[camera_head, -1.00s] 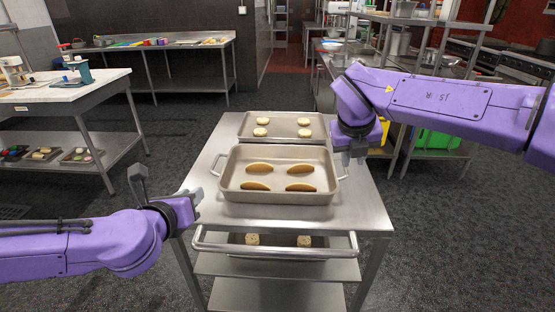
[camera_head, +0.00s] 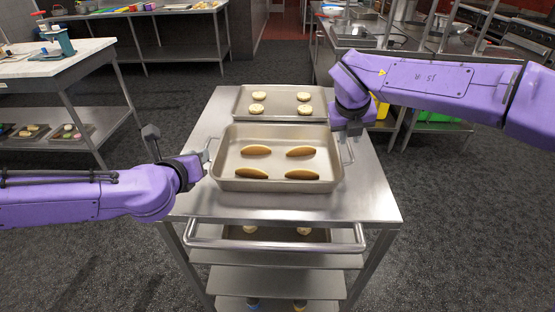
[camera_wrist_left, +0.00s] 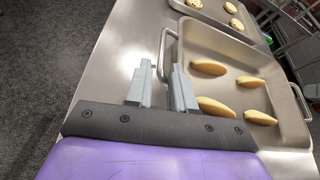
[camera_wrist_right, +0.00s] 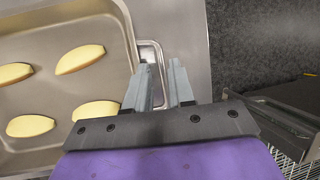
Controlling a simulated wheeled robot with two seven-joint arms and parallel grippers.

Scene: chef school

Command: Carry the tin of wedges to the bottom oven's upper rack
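The tin of wedges (camera_head: 277,186) is a deep metal roasting tin with a wire handle at each end. It sits flat on the steel cart's top, with several brown-edged potato wedges (camera_head: 300,152) inside. My left gripper (camera_head: 207,157) is at the tin's left handle. In the left wrist view its fingers (camera_wrist_left: 160,72) stand apart with the handle bar between them. My right gripper (camera_head: 347,142) points down at the right handle. In the right wrist view its fingers (camera_wrist_right: 161,72) are apart on either side of that bar.
A shallow tray (camera_head: 240,102) with several pale round pieces lies just behind the tin on the cart (camera_head: 190,207). The cart has a front rail (camera_head: 275,245) and lower shelves. A white-topped table (camera_head: 60,62) stands left; steel counters stand behind right. Dark floor is clear around the cart.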

